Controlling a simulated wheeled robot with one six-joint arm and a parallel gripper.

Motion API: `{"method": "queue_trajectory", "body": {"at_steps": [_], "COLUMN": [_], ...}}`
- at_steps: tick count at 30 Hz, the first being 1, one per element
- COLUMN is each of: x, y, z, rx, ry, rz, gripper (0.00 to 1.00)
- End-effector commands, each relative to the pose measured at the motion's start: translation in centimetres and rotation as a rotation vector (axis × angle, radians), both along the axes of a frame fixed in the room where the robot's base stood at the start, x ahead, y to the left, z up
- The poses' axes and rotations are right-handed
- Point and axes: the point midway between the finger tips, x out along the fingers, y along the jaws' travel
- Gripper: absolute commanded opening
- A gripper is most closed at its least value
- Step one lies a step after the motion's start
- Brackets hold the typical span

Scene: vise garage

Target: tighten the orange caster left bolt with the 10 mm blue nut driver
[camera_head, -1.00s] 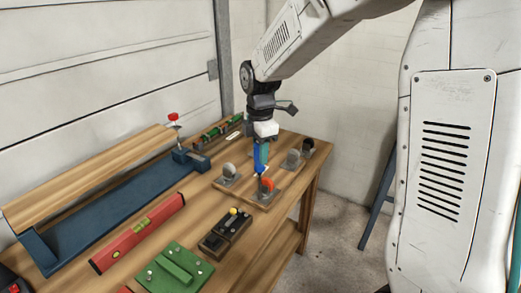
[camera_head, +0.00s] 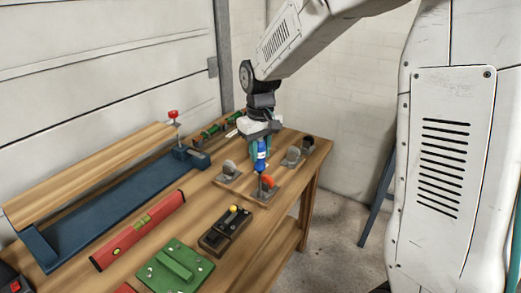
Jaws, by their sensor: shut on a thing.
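My gripper (camera_head: 260,140) is shut on the blue nut driver (camera_head: 261,154) and holds it upright, tip down. The driver is above the orange caster (camera_head: 267,180), which sits on a metal plate on a wooden board on the workbench. The driver's lower end is right by the left side of the orange caster. The caster's left bolt is too small and covered to make out, so I cannot tell whether the tip touches it.
Grey casters stand at the left (camera_head: 229,168) and right (camera_head: 292,155) of the orange one, with a dark caster (camera_head: 308,142) farther right. A red level (camera_head: 140,230), green block (camera_head: 174,268), black block with yellow knob (camera_head: 224,230) and blue vise (camera_head: 100,210) occupy the bench.

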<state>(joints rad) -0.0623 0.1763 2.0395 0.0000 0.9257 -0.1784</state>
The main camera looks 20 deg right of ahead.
Motion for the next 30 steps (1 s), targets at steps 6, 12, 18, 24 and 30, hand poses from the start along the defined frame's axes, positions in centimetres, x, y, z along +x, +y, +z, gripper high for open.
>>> {"method": "queue_trajectory", "body": {"at_steps": [6, 12, 18, 24, 30], "x": [0.0, 0.0, 0.1, 0.1, 0.1], "y": [0.1, 0.2, 0.1, 0.1, 0.1], "z": [0.0, 0.0, 0.9, 2.5, 4.1], "rx": [0.0, 0.0, 0.001, 0.0, 0.0], "ry": [0.0, 0.0, -0.003, -0.002, -0.002], "rz": [-0.417, -0.715, -0.708, -0.706, -0.706], "gripper": [0.05, 0.05, 0.05, 0.05, 0.05]}}
